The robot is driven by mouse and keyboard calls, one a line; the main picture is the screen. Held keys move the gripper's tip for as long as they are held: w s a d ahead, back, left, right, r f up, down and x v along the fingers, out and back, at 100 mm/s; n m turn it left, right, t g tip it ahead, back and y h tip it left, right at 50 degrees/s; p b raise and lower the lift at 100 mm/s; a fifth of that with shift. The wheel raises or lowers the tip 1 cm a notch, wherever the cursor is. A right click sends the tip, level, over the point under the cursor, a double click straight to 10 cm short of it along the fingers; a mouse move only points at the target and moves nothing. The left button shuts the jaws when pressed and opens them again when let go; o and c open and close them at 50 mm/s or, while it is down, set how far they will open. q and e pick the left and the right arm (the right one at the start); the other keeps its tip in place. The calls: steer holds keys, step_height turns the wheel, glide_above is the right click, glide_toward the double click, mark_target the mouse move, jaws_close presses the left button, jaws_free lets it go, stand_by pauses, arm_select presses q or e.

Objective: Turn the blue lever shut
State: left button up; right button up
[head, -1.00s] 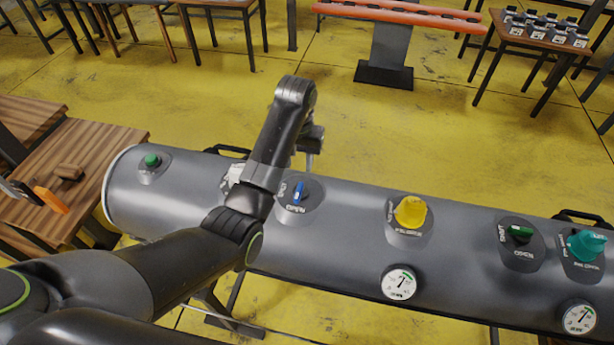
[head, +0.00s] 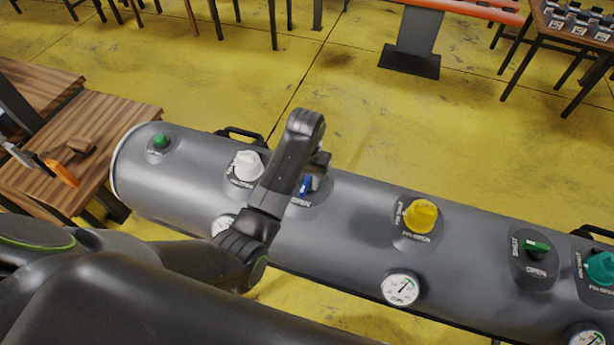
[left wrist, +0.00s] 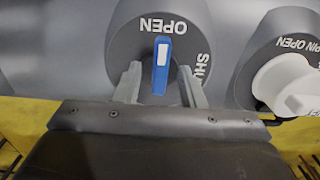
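My left gripper (left wrist: 160,85) is open, with one finger on each side of the lever and a visible gap to each. In the head view my left gripper (head: 318,172) is at the lever, partly hidden behind my arm. My right gripper is not in view.
A white valve knob (head: 248,165) is just left of the lever, and a yellow knob (head: 420,215) is to the right. Green and teal knobs are farther right. Gauges (head: 400,288) line the tube's near side. A wooden table (head: 100,165) stands at left.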

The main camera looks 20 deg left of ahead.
arm_select(q)
jaws_close()
steer(key=shift+m, duration=0.3)
steer(key=m, duration=0.3)
steer(key=shift+w+a, duration=0.1)
steer(key=shift+a, duration=0.05)
steer(key=m, duration=0.5)
steer(key=shift+w+a, duration=0.1)
steer(key=shift+a, duration=0.05)
steer(key=m, duration=0.4)
steer(key=shift+w, duration=0.1)
steer(key=m, duration=0.5)
steer(key=shift+w+a, duration=0.1)
steer(key=shift+w, duration=0.05)
steer(key=shift+m, duration=0.3)
